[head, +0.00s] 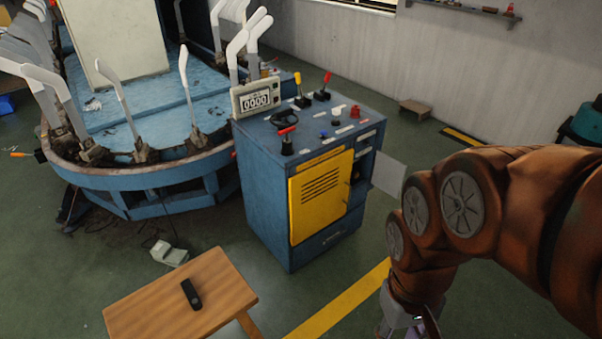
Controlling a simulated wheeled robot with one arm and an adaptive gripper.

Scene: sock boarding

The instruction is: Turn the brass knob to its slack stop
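I cannot make out a brass knob in the head view. A blue control cabinet (264,190) stands in the middle, with several levers and knobs on its top and a yellow vented door (321,197) on its front. Its top carries a red-handled lever (287,139), a small blue knob (323,134) and a red knob (355,111). A counter box (256,100) on it reads 0000. My gripper (408,328) is at the bottom edge, right of the cabinet and apart from it. It is mostly cut off, so its fingers are hidden.
A blue machine (150,100) with upright white foot-shaped boards fills the left. A wooden table (160,305) with a black object (191,294) stands in front. A grey panel (388,173) sticks out at the cabinet's right. Green floor with a yellow line (340,303) is open between.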

